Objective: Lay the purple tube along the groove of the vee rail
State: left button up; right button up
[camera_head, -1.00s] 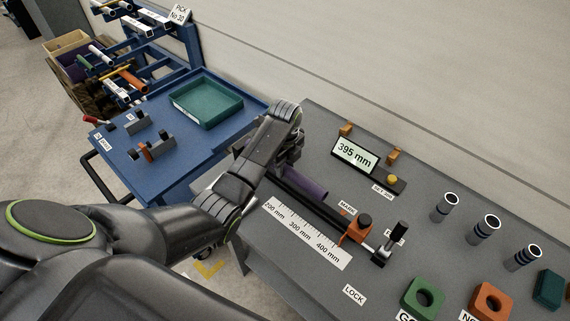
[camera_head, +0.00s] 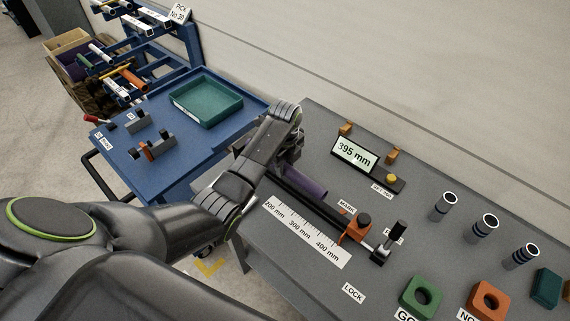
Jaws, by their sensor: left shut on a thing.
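The purple tube (camera_head: 308,187) shows as a short length above and along the dark vee rail (camera_head: 315,209), beside the scale. My left gripper (camera_head: 290,165) is over the rail's far left end, seen from behind, shut on the tube. The wrist hides the fingers and the tube's other end. I cannot tell whether the tube touches the groove or is just above it. The orange stop (camera_head: 355,228) with a black knob stands at the rail's right end. My right gripper is not in view.
A white millimetre scale (camera_head: 305,231) lies in front of the rail. A display (camera_head: 355,153) reading 395 mm stands behind. A blue cart with a green tray (camera_head: 206,100) stands left.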

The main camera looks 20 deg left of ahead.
pick_arm(q)
jog(key=shift+p, duration=0.45)
jog(key=shift+f+b, duration=0.35)
jog(key=shift+f, duration=0.15)
dwell(0.4)
jog(key=shift+f+b, duration=0.9)
jog(key=shift+f, duration=0.85)
jog(key=o, duration=1.2)
jog(key=shift+o, duration=0.2)
